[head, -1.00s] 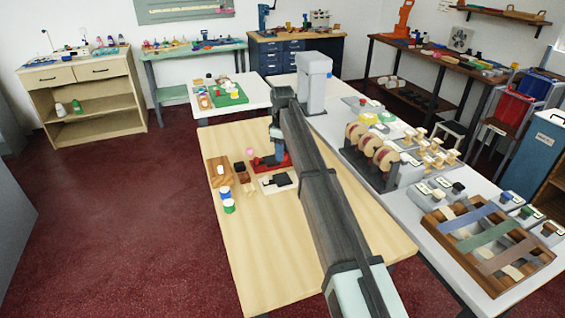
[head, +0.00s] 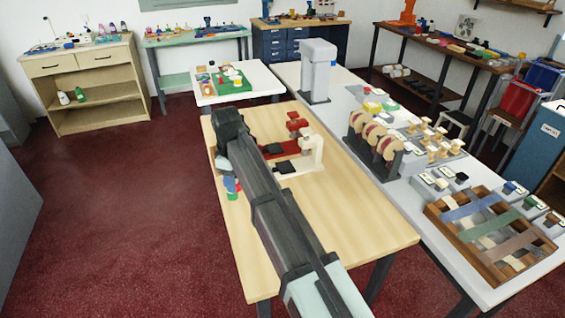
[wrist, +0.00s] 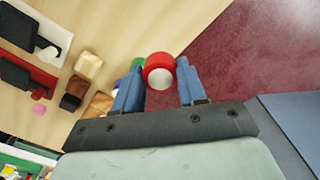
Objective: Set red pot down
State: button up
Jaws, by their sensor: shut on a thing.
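The red pot (wrist: 158,74), with a pale round lid, is between the two blue fingers of my gripper (wrist: 157,84) in the wrist view. My gripper is shut on it. The pot appears at the left edge of the pale wooden table (head: 340,215); I cannot tell whether its base touches the table. A green pot (wrist: 137,62) shows right behind it, partly hidden. A blue pot is mostly hidden behind the left finger. In the head view my arm covers most of the gripper and the pots.
A red stand and a white stand (head: 307,155) with black parts are on the table to the right. Small wooden blocks (wrist: 89,65) and a pink piece (wrist: 39,109) lie near. The table's front part is clear. Red floor (head: 130,210) lies beyond its left edge.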

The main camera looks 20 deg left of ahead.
aim_at(239, 211)
jog(key=shift+m, duration=0.5)
jog(key=shift+f, duration=5)
jog(key=o, duration=1)
jog(key=shift+f, duration=0.1)
jog(key=shift+o, duration=0.2)
notch_tip(239, 211, up, 12)
jog(key=shift+r, duration=0.15)
jog(key=shift+w, duration=0.1)
